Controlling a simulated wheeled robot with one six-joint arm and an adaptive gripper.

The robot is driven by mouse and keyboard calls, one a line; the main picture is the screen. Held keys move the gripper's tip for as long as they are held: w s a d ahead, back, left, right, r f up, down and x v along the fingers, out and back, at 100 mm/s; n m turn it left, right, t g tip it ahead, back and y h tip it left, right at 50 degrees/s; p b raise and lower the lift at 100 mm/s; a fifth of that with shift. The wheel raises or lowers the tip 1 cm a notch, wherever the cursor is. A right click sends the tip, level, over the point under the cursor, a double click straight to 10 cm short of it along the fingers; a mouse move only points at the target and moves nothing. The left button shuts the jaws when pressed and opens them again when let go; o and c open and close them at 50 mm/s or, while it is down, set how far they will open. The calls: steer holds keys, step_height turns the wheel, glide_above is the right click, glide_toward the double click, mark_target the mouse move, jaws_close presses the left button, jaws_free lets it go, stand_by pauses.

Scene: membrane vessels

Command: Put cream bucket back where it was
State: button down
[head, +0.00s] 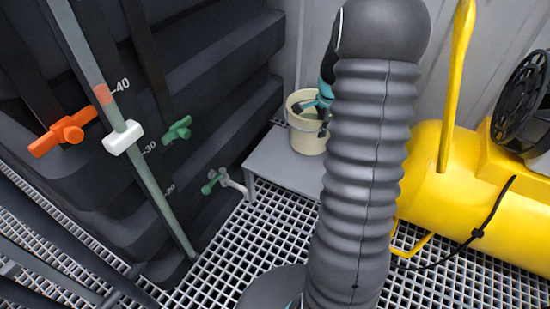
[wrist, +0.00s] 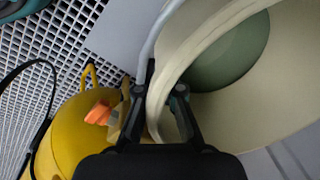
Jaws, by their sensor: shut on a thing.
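The cream bucket (head: 306,138) is at the back in the head view, upright over the small grey stand (head: 278,160). I cannot tell whether its base touches the top. My gripper (head: 322,100) reaches the bucket's rim from behind my arm, which hides the bucket's right side. In the wrist view, my gripper (wrist: 160,105) is shut on the wall of the bucket (wrist: 255,115) at its rim. The bucket's inside shows a dull green round patch (wrist: 232,58). A pale handle (wrist: 160,38) runs beside the rim.
A dark ribbed tank with an orange valve (head: 64,132), green valves (head: 178,129) and a level gauge (head: 123,137) stands on the left. A yellow tank (head: 475,180) with a black reel (head: 520,100) is on the right. White grating (head: 240,235) covers the floor.

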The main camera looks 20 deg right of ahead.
steer(key=shift+a+f, duration=0.15)
steer(key=shift+f, duration=0.05)
steer(key=w+a+f, duration=0.7)
steer(key=a+f, duration=0.1)
steer(key=f, duration=0.3)
steer(key=shift+w+a, duration=0.25)
steer(key=shift+w, duration=0.15)
steer(key=c, duration=1.7)
jaws_free()
steer(key=shift+s+f, duration=0.1)
steer(key=shift+f, duration=0.1)
steer(key=o, duration=0.4)
steer(key=shift+r, duration=0.1)
